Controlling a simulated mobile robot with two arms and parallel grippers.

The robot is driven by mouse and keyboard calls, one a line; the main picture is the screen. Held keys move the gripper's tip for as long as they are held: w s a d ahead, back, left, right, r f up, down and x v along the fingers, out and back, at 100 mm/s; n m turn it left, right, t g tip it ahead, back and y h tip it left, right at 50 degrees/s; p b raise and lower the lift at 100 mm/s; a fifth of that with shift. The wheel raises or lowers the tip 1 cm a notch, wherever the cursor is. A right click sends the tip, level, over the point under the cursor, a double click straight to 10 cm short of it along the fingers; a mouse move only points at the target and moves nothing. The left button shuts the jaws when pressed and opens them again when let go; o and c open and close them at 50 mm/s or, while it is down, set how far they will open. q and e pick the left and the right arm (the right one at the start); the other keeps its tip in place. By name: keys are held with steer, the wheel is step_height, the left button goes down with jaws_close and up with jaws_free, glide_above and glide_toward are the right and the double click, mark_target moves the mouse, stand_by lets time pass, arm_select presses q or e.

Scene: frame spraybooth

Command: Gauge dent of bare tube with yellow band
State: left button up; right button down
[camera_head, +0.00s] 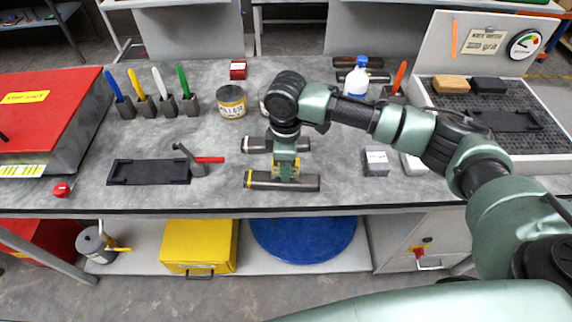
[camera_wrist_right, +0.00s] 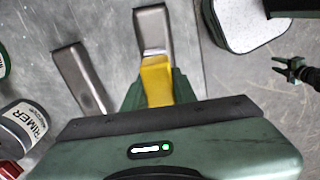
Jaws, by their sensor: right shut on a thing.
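The bare grey tube (camera_head: 308,183) with a yellow band (camera_head: 248,179) at its left end lies along the front of the bench. My right gripper (camera_head: 284,174) points down over its middle and is shut on it. One end of this tube shows beyond the jaws in the right wrist view (camera_wrist_right: 152,28). Yellow on the jaw (camera_wrist_right: 157,82) hides part of it. I cannot tell whether the tube is off the bench, and I see no dent. A second grey tube (camera_head: 258,144) with a pale left end lies parallel behind it, also in the wrist view (camera_wrist_right: 80,75).
A labelled grey block (camera_head: 376,161) stands right. A primer can (camera_head: 231,101) and bottle (camera_head: 357,79) stand behind. A grated tray (camera_head: 445,96) and dial (camera_head: 524,44) are far right.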

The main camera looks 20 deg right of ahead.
steer(key=shift+f, duration=0.55)
steer(key=c, duration=1.1)
jaws_free()
steer(key=shift+o, duration=0.2)
